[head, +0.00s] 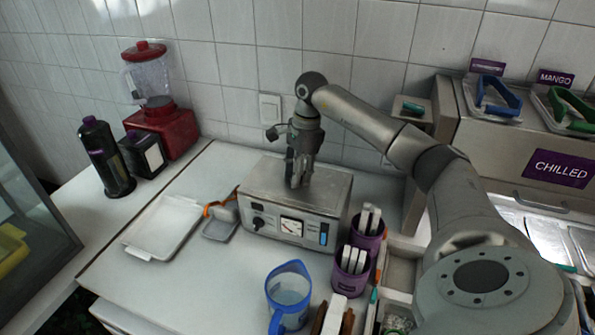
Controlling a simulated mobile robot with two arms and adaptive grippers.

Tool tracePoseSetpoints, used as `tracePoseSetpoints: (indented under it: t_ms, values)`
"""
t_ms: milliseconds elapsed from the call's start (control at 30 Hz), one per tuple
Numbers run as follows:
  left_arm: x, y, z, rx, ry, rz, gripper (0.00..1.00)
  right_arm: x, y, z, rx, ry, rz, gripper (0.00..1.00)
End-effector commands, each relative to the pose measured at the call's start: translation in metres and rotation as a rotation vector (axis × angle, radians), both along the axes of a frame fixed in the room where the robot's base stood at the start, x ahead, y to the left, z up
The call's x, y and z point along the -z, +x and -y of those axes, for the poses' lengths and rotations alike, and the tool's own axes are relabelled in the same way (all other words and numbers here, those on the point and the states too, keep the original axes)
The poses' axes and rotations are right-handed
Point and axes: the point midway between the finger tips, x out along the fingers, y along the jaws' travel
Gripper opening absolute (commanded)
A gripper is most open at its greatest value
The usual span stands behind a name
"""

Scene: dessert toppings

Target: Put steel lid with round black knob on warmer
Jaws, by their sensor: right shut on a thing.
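The warmer (272,228) is a steel box with a dark dial, a white gauge and a blue strip on its front. Its flat metal top (326,190) shows around my right gripper (297,182). That gripper points straight down, its fingertips at the top of the warmer, near the middle. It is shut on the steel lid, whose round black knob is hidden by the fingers. The lid's edge is hard to tell from the warmer's metal top, so I cannot tell whether it is fully seated. My left gripper is not in view.
A blue jug (289,290) stands in front of the warmer. Purple cups (352,268) with white handles stand at its right front. A white tray (163,228) and a small grey tray (220,228) lie left. A red blender (160,130) and black bottle (106,160) stand farther left.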

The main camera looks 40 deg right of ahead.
Motion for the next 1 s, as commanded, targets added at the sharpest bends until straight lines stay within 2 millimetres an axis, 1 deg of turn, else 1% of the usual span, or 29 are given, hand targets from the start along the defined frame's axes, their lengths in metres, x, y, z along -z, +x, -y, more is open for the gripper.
tracePoseSetpoints:
  t_ms: [367, 833, 867, 1000]
  values:
    - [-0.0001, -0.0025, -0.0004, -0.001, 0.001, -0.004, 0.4, -0.0011, 0.0002, 0.0001, 0.0, 0.001, 0.001, 0.0]
    - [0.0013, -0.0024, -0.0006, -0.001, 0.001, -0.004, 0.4, 0.0031, -0.0004, -0.0001, 0.0, 0.0, 0.001, 0.0]
    - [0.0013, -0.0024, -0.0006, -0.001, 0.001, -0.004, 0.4, 0.003, -0.0004, -0.0001, 0.0, 0.0, 0.001, 0.33]
    - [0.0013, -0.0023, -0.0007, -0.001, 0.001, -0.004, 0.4, 0.0031, -0.0005, -0.0001, 0.0, 0.0, 0.001, 0.51]
